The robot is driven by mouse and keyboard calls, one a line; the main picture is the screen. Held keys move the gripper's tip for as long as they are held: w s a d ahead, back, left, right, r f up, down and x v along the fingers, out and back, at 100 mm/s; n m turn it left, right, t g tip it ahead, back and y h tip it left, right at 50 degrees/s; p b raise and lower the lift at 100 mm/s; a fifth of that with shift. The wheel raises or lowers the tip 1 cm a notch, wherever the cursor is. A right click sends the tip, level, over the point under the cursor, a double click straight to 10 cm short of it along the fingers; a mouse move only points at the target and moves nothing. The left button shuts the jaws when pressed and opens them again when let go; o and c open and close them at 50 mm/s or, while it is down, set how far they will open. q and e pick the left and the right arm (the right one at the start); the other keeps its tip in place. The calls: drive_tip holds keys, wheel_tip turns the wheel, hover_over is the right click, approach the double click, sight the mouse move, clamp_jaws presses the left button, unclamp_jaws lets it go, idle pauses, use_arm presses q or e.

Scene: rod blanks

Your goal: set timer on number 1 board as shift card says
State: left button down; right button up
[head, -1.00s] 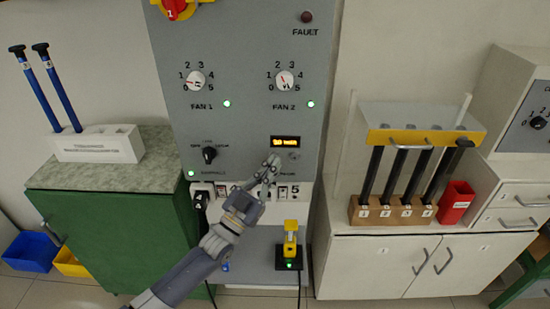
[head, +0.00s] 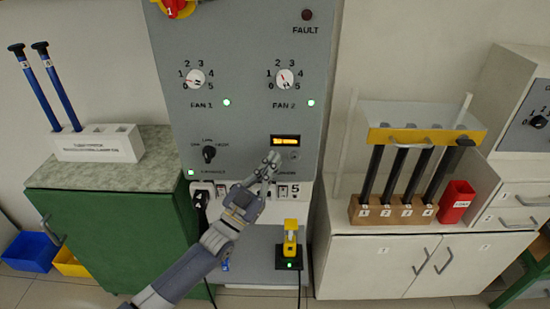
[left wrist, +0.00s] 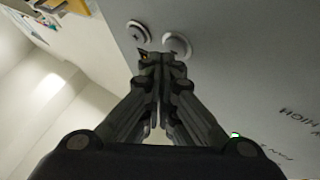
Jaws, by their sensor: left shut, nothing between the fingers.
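The number 1 board (head: 245,115) is a tall grey panel with a red knob marked 1 at its top. The timer display (head: 285,141) on it is small and lit amber; its digits are too small to read. My left gripper (head: 272,160) is shut and empty, its fingertips just below and left of the display. In the left wrist view the shut fingertips (left wrist: 162,58) are close to two round buttons on the panel, the left one (left wrist: 138,31) and the right one (left wrist: 177,45). I cannot tell whether they touch. No shift card can be made out.
Two fan dials (head: 195,79) and a black selector knob (head: 209,153) are on the board. A yellow device (head: 290,240) stands below. A green cabinet (head: 110,225) is at left; a wooden rack (head: 395,211) with black rods and a red cup (head: 457,201) are at right.

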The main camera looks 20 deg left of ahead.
use_arm(q)
drive_tip(key=shift+w+a, duration=0.1)
drive_tip(key=shift+w, duration=0.35)
idle(0.6)
drive_tip(key=shift+s, duration=0.1)
drive_tip(key=shift+s+d, duration=0.25)
drive_tip(key=shift+s, duration=0.5)
drive_tip(key=shift+p, duration=0.3)
drive_tip(key=s+p, duration=0.1)
drive_tip(key=s, duration=0.1)
drive_tip(key=s+d+p, duration=0.1)
drive_tip(key=s, duration=0.1)
drive_tip(key=shift+s+d, duration=0.15)
drive_tip(key=shift+s, duration=0.2)
drive_tip(key=shift+f, duration=0.1)
idle(0.4)
